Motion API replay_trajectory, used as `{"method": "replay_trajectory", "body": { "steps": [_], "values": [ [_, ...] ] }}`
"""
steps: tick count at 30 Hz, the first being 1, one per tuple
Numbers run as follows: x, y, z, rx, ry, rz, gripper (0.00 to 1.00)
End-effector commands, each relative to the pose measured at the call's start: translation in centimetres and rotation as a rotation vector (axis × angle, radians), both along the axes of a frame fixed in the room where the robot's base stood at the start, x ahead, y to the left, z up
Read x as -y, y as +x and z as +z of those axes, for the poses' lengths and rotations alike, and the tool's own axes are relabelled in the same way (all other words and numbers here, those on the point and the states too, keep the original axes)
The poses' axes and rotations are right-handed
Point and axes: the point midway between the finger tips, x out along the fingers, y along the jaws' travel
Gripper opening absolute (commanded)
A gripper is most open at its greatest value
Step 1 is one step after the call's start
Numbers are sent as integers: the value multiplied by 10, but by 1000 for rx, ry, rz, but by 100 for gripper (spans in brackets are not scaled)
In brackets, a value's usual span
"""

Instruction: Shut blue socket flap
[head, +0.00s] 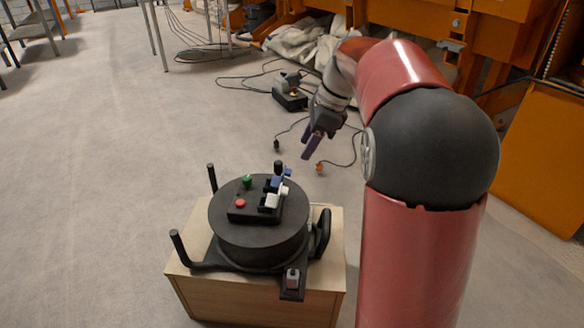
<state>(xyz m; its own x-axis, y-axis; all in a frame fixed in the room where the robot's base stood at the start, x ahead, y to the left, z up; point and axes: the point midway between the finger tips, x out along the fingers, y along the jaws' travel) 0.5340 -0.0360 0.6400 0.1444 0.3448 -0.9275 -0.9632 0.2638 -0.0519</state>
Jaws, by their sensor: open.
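A black drum-shaped unit (258,238) carries a dark panel with a blue socket (276,184) at its back right. A small blue flap (288,172) stands up from the socket's right side and looks open, though it is small in the picture. A white socket (271,201) sits in front of the blue one, with a pale flap (284,191) at its right. My gripper (310,151) is above and to the right of the blue flap in the picture, apart from it. Its purple-tipped fingers point down, open, with nothing seen between them.
A red button (240,203) and a green knob (247,181) sit left of the sockets. Black upright handles (180,248) rise around the drum. The unit rests on a wooden box (253,299). Cables (345,160) and a dark device (290,97) lie on the floor behind.

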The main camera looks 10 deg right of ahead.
Motion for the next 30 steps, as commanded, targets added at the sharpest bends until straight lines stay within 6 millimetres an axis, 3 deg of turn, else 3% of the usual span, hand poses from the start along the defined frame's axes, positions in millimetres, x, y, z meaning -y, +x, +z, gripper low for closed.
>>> {"method": "replay_trajectory", "body": {
  "steps": [3,8,18,30],
  "values": [
    [3,13,-10,-40,24,-73,44],
    [-2,17,-24,-50,29,-90,44],
    [-21,23,-72,-49,28,-87,44],
    [-25,25,-81,-47,28,-87,44]
  ]
}}
